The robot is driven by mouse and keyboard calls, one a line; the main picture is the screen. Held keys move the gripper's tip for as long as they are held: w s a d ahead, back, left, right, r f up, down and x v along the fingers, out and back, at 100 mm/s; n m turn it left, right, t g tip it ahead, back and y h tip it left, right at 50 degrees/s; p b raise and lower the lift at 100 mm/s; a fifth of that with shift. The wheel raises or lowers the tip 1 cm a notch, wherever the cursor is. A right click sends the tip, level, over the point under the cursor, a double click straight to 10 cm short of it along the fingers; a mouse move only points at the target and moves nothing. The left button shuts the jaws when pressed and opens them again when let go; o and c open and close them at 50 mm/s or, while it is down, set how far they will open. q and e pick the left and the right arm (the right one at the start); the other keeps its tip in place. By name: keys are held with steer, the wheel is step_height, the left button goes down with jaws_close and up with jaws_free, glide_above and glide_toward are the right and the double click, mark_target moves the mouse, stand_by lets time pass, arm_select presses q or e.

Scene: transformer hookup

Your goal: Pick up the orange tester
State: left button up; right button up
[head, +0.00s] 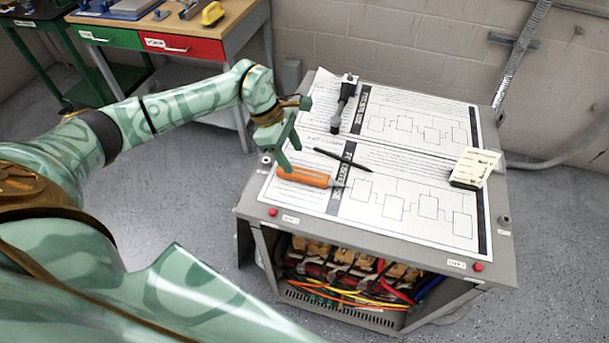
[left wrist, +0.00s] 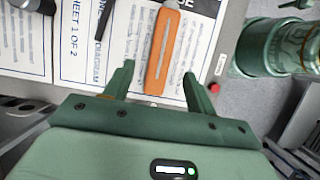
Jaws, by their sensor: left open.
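The orange tester (head: 304,177) lies on the paper sheets on top of the grey cabinet, near its left edge, with a thin dark tip pointing right. It also shows in the left wrist view (left wrist: 162,52), with its handle end between my fingers. My left gripper (head: 283,150) is above the tester's handle end, open, with one finger on each side of it in the left wrist view (left wrist: 158,80). I cannot tell whether the fingers touch it. My right gripper is not in view.
A black pen (head: 342,160) lies just behind the tester. A black-handled tool (head: 344,103) lies farther back, and a cream block (head: 474,168) sits at the right. The cabinet's open front (head: 350,270) shows colored wires. A workbench (head: 180,45) stands at back left.

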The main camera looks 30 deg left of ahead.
mark_target(300, 171)
arm_select(q)
steer(key=x, duration=0.5)
steer(key=shift+d+f, duration=0.1)
steer(key=shift+f, duration=0.3)
steer(key=c, duration=1.1)
